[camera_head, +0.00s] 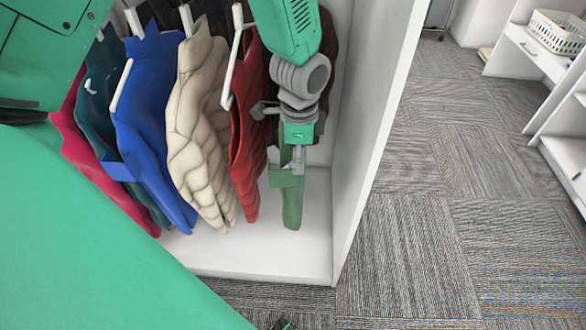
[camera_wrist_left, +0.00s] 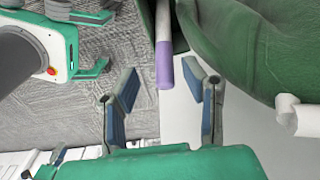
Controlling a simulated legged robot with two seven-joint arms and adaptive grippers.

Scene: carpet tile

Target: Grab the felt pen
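The felt pen shows in the left wrist view as a pale shaft with a purple end (camera_wrist_left: 164,68), coming down from the top beside green cloth. In the head view a small pale lilac piece (camera_head: 299,160) that looks like the pen stands at the pocket of a green garment (camera_head: 291,207). My left gripper (camera_head: 299,147) is just above it, pointing down. In the wrist view its two fingers (camera_wrist_left: 160,88) are apart, with the purple end between their tips and gaps on both sides.
The green garment hangs in a white open wardrobe (camera_head: 375,130) beside red (camera_head: 247,140), cream (camera_head: 200,120) and blue (camera_head: 150,120) vests. The wardrobe's side panel is close on the right. Carpet (camera_head: 440,240) is clear beyond it. White shelves with a basket (camera_head: 556,32) stand far right.

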